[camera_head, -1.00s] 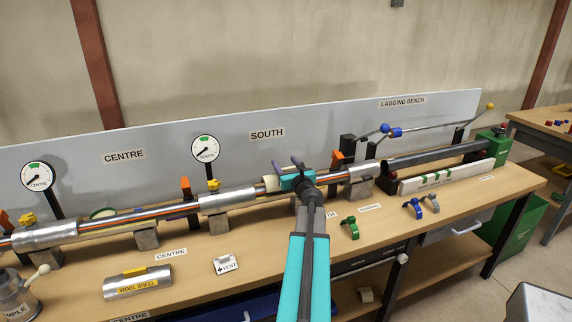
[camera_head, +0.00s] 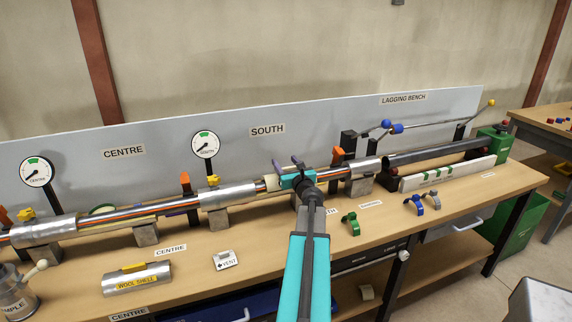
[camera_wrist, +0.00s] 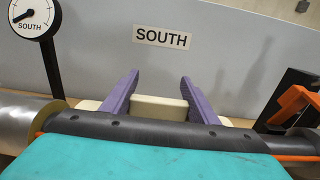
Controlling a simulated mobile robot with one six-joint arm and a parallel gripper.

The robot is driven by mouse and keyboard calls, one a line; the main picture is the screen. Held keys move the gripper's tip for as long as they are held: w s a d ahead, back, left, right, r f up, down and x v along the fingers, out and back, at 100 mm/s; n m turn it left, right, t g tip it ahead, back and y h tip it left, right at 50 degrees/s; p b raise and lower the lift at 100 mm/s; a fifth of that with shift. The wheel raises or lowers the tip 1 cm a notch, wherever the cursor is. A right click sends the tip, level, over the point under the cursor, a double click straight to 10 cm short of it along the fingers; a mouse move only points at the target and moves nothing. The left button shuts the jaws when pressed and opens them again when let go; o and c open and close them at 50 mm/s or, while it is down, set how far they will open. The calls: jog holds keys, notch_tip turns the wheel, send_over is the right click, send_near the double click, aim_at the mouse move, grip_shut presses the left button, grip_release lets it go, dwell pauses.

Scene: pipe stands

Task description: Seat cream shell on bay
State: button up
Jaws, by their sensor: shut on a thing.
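My gripper (camera_wrist: 160,98) has its two purple fingers shut on the cream shell (camera_wrist: 158,114), which shows between and just outside the fingers in the wrist view. In the head view my gripper (camera_head: 287,166) is over the pipe below the SOUTH label, and a small part of the cream shell (camera_head: 271,183) shows at its left. The shell is at the pipe line, between a silver clad section (camera_head: 231,195) and an orange-handled clamp (camera_head: 337,155). My gripper body hides the shell's underside, so I cannot tell whether it touches the pipe.
The SOUTH gauge (camera_head: 204,144) stands behind the pipe, left of my gripper. A wool shell (camera_head: 137,280), a VENT tag (camera_head: 226,261) and green (camera_head: 350,222), blue and grey clips lie on the bench front. A grey panel (camera_head: 60,155) closes off the back.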

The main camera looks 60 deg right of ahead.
jog(key=shift+f+b, duration=0.3)
jog(key=shift+f, duration=0.05)
dwell(0.3)
jog(key=o, duration=1.1)
jog(key=shift+s+a, duration=0.1)
jog(key=shift+s, duration=0.05)
jog(key=v, duration=1.1)
jog(key=shift+r, duration=0.15)
jog(key=p+v, duration=0.1)
jog(key=p, duration=0.5)
jog(key=shift+s+a+p, duration=0.25)
jog(key=shift+a+p, duration=0.05)
jog(key=shift+s+a+p, duration=0.2)
jog(key=shift+s+p, duration=0.1)
jog(key=shift+p, duration=0.55)
